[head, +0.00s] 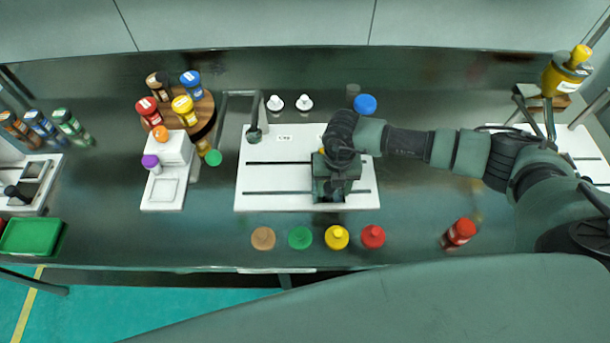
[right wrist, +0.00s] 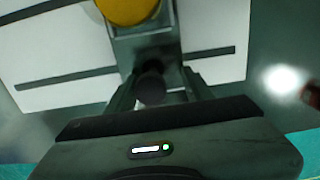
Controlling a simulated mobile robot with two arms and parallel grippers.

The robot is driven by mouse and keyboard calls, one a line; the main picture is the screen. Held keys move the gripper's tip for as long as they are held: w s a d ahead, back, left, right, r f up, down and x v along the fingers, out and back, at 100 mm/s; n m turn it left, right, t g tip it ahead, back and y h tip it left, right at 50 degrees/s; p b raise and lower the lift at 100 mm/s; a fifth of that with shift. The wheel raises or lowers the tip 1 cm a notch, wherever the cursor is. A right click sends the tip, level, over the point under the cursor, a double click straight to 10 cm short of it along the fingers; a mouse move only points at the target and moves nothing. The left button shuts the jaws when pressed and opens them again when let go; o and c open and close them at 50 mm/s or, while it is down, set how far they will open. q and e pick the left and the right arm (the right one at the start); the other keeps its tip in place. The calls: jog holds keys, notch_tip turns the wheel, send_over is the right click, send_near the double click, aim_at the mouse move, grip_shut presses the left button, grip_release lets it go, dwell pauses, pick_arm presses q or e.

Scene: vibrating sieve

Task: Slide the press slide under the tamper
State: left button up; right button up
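The press slide (head: 333,188) is a dark grey-green block on the right part of a white slotted base plate (head: 285,203). In the right wrist view, the slide (right wrist: 147,45) carries a yellow round piece (right wrist: 128,8) and has a dark round knob (right wrist: 151,86) on its near side. My right gripper (head: 335,175) is over the slide, pointing down, and hides part of it. In the right wrist view its fingers (right wrist: 158,88) stand apart on either side of the knob, with a gap visible. The tamper (head: 255,130) appears to be the dark post at the plate's left. My left gripper is out of view.
Brown, green, yellow and red knobbed discs (head: 318,237) line the bench's front. A red-capped jar (head: 460,232) lies to the right. A round wooden rack (head: 203,108) with jars and a white stand (head: 165,190) are at left. Two white knobs (head: 290,102) sit behind the plate.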

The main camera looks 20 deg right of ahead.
jog(key=shift+s+d, duration=0.3)
jog(key=shift+d, duration=0.75)
jog(key=shift+s+d, duration=0.35)
jog(key=shift+d, duration=0.75)
jog(key=shift+s+d, duration=0.3)
jog(key=shift+d, duration=0.75)
jog(key=o, duration=1.1)
jog(key=shift+p, duration=0.35)
